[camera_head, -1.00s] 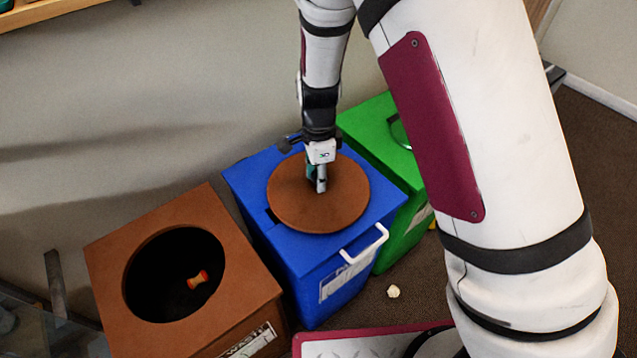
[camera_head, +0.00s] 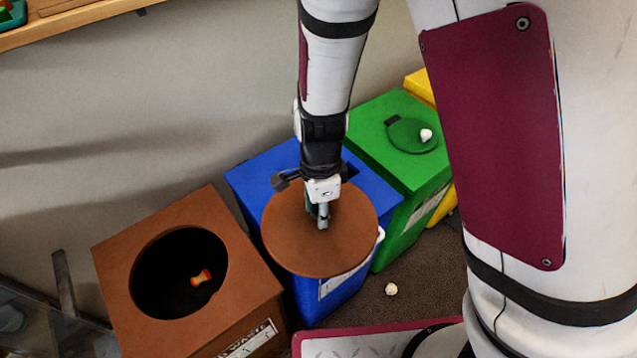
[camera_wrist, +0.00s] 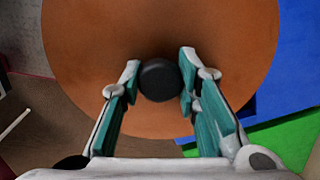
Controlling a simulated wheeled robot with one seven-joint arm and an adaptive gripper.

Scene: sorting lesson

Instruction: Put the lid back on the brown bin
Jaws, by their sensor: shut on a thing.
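The round brown lid (camera_head: 290,240) is in my gripper (camera_head: 322,218), above the front part of the blue bin (camera_head: 262,172) in the head view. In the wrist view my gripper (camera_wrist: 160,85) is shut on the lid's dark round knob (camera_wrist: 159,80), with the brown lid (camera_wrist: 215,40) spread out beyond it. The brown bin (camera_head: 112,262) stands to the left, its round opening uncovered. An apple core (camera_head: 201,278) shows inside the dark opening. The lid looks roughly level and is apart from the brown bin.
A green bin (camera_head: 372,132) with a crumpled white piece (camera_head: 426,135) on its top stands right of the blue bin, with a yellow bin (camera_head: 417,84) behind. A pale scrap (camera_head: 391,289) lies on the floor. A wooden shelf (camera_head: 75,22) is at upper left.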

